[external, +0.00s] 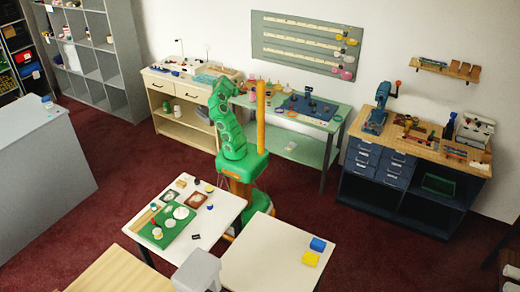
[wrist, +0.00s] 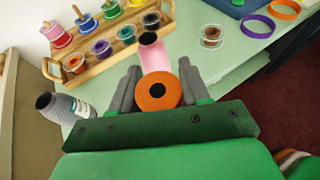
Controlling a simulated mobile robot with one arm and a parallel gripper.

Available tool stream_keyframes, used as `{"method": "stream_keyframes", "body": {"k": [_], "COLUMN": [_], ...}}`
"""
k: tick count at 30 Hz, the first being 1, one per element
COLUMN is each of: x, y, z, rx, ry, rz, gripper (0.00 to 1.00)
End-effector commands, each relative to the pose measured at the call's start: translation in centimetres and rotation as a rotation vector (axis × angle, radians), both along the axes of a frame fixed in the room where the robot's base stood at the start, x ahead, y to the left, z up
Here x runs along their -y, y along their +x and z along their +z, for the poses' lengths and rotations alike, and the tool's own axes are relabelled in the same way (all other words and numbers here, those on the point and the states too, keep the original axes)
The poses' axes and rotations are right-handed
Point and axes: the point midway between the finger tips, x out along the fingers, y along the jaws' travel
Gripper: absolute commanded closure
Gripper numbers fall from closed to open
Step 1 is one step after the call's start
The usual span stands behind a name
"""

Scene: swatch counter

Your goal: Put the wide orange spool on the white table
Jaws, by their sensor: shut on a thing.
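The orange spool (wrist: 158,92) is between the two grey fingers of my gripper (wrist: 160,88) in the wrist view. The fingers are shut on its sides, and its dark centre hole faces the camera. Below it is a pale green tabletop (wrist: 215,65); I cannot tell whether the spool touches it. In the external view my green arm reaches over the green table (external: 338,118) at the back, and the gripper and spool cannot be made out.
A pink cylinder (wrist: 155,57) stands just beyond the spool. A wooden rack (wrist: 95,68) of coloured spools and jars is close at left, with a grey bottle (wrist: 68,106) nearby.

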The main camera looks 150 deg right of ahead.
Motion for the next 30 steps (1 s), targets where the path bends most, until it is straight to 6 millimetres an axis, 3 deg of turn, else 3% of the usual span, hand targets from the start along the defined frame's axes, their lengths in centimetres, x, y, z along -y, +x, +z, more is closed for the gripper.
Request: {"method": "stream_keyframes", "body": {"k": [10, 22, 26, 30], "x": [-0.8, -0.7, 1.1, 5.2], "y": [1.4, 1.8, 2.8, 5.3], "z": [0.7, 0.8, 0.9, 1.1], "rx": [0.002, 0.001, 0.001, 0.001], "ry": [0.0, -0.001, -0.001, -0.002], "rz": [0.0, 0.006, 0.04, 0.12], "gripper": [0.88, 0.88, 0.88, 0.88]}}
